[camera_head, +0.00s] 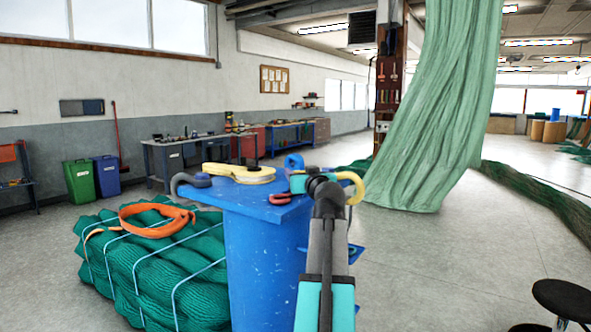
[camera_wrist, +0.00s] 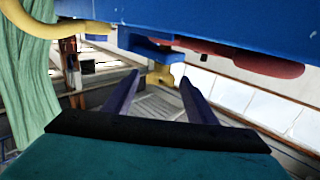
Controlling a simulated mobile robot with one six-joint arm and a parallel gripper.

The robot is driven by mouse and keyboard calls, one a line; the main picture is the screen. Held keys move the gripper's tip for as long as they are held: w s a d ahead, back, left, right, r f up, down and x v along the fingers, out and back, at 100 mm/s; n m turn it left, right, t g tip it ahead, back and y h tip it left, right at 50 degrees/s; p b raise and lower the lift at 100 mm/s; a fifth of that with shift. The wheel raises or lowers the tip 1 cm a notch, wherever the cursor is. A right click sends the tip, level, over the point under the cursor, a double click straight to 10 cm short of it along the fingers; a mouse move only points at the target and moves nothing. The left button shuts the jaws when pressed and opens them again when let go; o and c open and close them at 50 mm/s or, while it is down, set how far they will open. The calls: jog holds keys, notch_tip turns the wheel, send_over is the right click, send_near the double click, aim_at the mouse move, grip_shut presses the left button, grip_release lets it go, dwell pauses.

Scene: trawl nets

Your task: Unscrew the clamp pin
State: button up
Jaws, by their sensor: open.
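In the wrist view a small brass-yellow piece (camera_wrist: 160,76), which looks like the clamp pin, sticks out from a blue clamp part (camera_wrist: 150,47) at the blue plate. My gripper (camera_wrist: 159,78) is open, with its two dark fingers on either side of the pin in the picture. No contact shows, and I cannot tell how far beyond the fingertips the pin lies. In the head view a blue eye-shaped part (camera_head: 293,162) stands by the top of the blue pedestal (camera_head: 262,262). My wrist and arm hide much of that corner, including the pin.
A yellow hook (camera_head: 357,187) curves close right of my wrist. A bundled green net (camera_head: 150,270) lies left; a pale green net (camera_head: 435,110) hangs behind.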

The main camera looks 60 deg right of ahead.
jog(key=shift+p+x, duration=0.3)
jog(key=shift+x, duration=2.4)
jog(key=shift+d, duration=0.1)
jog(key=c, duration=1.1)
